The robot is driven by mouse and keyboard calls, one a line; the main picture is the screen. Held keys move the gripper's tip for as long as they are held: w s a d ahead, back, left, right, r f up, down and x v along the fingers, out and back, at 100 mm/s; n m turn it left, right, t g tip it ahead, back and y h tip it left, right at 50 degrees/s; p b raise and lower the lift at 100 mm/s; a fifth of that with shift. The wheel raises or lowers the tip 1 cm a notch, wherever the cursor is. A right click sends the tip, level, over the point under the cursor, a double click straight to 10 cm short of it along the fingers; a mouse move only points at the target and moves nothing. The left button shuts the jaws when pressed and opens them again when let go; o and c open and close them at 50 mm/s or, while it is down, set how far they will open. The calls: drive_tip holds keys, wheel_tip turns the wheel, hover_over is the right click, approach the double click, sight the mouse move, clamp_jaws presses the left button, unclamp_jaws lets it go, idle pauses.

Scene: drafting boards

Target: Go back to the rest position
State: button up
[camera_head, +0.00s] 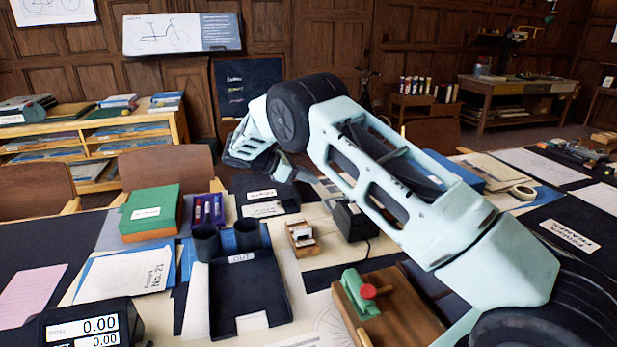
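My pale blue-green arm rises from the lower right, bends at a dark round joint near the middle, and drops to the left. My gripper (318,183) seems to be at the far end of it, above the far part of the desk, small and dark against dark items. Its fingers are not clear, so I cannot tell whether it is open or shut, or whether it holds anything. A black device (351,221) stands just below and to the right of it; I cannot tell whether they touch.
A black tray (238,290), green box (150,212), dark cups (207,242), small wooden block (301,238) and wooden box with green clamp (385,310) crowd the desk. A number display (88,328) is front left. Chairs (160,175) stand behind; open floor lies beyond.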

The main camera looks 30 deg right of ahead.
idle(0.3)
drive_tip(key=s+a+r+m+t+y, duration=0.1)
drive_tip(key=s+a+r+m+y, duration=0.2)
drive_tip(key=s+a, duration=0.7)
drive_tip(key=s+a+r+t+y, duration=0.15)
drive_tip(key=s+a+y, duration=0.35)
drive_tip(key=s+a, duration=0.55)
drive_tip(key=s+a+r+m+y, duration=0.1)
drive_tip(key=s+a+m+y, duration=0.1)
drive_tip(key=s, duration=0.9)
drive_tip(key=s+a+m+y, duration=0.2)
drive_tip(key=s+a, duration=0.3)
drive_tip(key=s, duration=0.7)
drive_tip(key=shift+a+r+m+t, duration=0.25)
drive_tip(key=shift+r+m+t, duration=0.05)
drive_tip(key=shift+r+t, duration=0.05)
drive_tip(key=shift+d, duration=0.1)
